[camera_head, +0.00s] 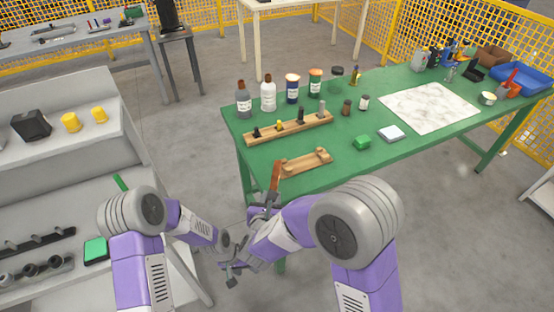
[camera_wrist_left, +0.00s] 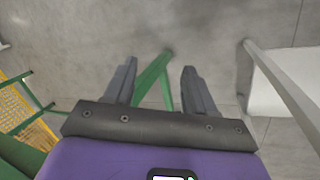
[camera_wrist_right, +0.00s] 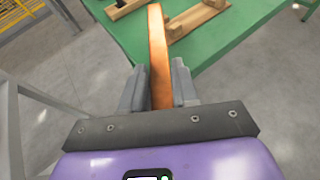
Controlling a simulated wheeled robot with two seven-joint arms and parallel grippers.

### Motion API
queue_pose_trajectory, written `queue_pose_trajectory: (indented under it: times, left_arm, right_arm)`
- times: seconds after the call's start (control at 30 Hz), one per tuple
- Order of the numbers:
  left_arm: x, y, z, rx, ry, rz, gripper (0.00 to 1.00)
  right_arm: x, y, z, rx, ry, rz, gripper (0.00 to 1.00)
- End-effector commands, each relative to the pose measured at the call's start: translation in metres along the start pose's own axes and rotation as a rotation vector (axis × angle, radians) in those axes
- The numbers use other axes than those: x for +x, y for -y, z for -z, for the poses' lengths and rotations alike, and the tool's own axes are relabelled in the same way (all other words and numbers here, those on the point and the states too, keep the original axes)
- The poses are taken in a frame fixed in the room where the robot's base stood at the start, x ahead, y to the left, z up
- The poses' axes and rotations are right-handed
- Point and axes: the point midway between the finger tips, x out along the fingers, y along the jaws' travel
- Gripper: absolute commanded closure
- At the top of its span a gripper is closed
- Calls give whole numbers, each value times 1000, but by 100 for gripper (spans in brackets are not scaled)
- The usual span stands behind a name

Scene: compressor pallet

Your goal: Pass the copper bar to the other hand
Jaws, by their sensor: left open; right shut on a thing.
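The copper bar (camera_head: 276,175) is a flat orange-brown strip. My right gripper (camera_head: 268,198) is shut on its lower end and holds it off the near edge of the green table. In the right wrist view the bar (camera_wrist_right: 158,60) stands up between the fingers (camera_wrist_right: 158,90) and reaches over the table edge. My left gripper (camera_head: 232,272) is lower, in front of the table, apart from the bar. In the left wrist view its fingers (camera_wrist_left: 158,85) are spread with nothing between them; the floor and a green table leg show beyond.
The green table (camera_head: 340,160) bears a wooden rack (camera_head: 290,128), a smaller wooden holder (camera_head: 305,162), several bottles, a green block (camera_head: 362,142) and a marble-patterned sheet (camera_head: 430,107). A grey stepped bench (camera_head: 60,165) stands at the left. Bare floor lies between.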

Motion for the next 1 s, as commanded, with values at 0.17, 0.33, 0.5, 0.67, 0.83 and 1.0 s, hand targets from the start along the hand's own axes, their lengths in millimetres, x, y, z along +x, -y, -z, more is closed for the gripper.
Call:
queue_pose_trajectory:
  times: [0.17, 0.33, 0.5, 0.67, 0.83, 1.0]
  left_arm:
    - [-36, -20, 62, 149, 36, 72, 45]
    - [-85, -42, 109, 260, 75, 169, 45]
    - [-148, -70, 143, 337, 105, 282, 45]
    - [-217, -103, 160, 367, 118, 388, 45]
    - [-281, -156, 160, 304, 79, 418, 45]
    - [-314, -204, 151, 216, 25, 369, 45]
  right_arm:
    - [0, 0, -1, 1, 3, 0, 100]
    - [0, 0, -1, 2, 3, 1, 100]
    - [0, 0, -1, 2, 3, 1, 100]
    - [0, 0, -1, 2, 3, 1, 100]
    - [0, 0, -1, 2, 3, 1, 100]
    - [0, 0, -1, 2, 3, 1, 100]
